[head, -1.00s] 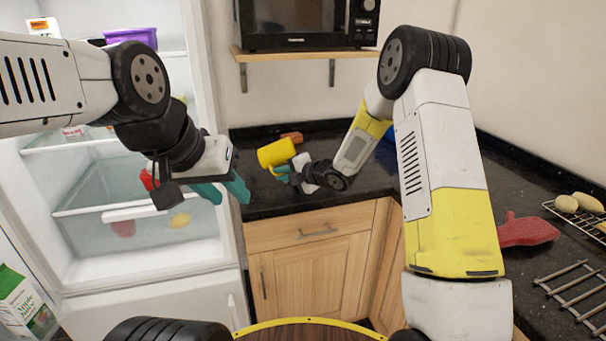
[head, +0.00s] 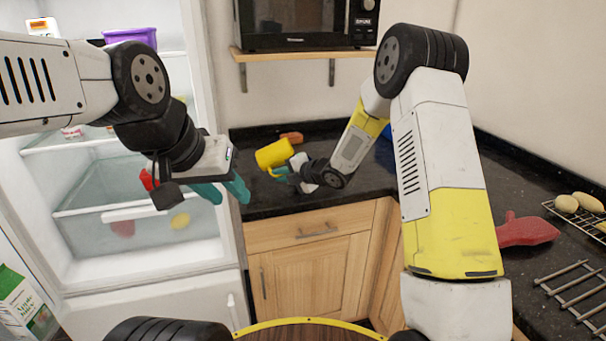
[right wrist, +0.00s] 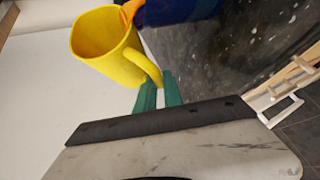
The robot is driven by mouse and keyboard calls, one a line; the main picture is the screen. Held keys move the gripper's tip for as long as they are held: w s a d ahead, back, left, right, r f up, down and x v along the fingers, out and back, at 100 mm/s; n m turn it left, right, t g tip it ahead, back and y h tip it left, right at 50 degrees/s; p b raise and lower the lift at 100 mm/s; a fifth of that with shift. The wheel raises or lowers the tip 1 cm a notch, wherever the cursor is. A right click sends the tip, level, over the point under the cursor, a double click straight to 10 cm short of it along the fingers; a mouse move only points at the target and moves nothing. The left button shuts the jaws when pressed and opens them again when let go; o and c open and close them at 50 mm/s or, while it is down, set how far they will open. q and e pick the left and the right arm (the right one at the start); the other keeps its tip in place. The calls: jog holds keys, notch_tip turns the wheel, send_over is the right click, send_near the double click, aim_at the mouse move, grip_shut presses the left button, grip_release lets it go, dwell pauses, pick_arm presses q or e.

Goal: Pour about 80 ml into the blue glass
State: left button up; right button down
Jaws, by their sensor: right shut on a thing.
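A yellow jug (head: 272,155) is held tilted above the dark counter at the back. My right gripper (head: 283,173) is shut on its handle. In the right wrist view, the jug (right wrist: 108,45) has its mouth toward the upper left, and the green-teal fingers (right wrist: 158,92) meet its handle. A dark blue thing (right wrist: 180,10) shows at the top edge there, cut off; I cannot tell whether it is the blue glass. In the head view, a bit of blue (head: 387,131) shows behind my right arm, mostly hidden. My left gripper (head: 220,190) is open and empty before the fridge.
An orange thing (head: 292,137) lies on the counter behind the jug. The open fridge (head: 150,270) stands left. A microwave (head: 300,22) sits on the shelf above. A red mitt-like thing (head: 526,230) and wire racks (head: 575,290) are on the right counter.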

jog(key=shift+s+a+f+n+h, duration=0.1)
jog(key=shift+a+f+n+h, duration=0.2)
jog(key=shift+n+h, duration=0.25)
jog(key=shift+d+f+g+h, duration=0.15)
jog(key=shift+g+h, duration=0.1)
jog(key=shift+g, duration=0.05)
jog(key=shift+s+a+f+n+g+h+b, duration=0.25)
jog(key=shift+s+f+n+g+h+b, duration=0.2)
jog(key=shift+h+b, duration=0.4)
jog(key=shift+w, duration=0.1)
dwell(0.9)
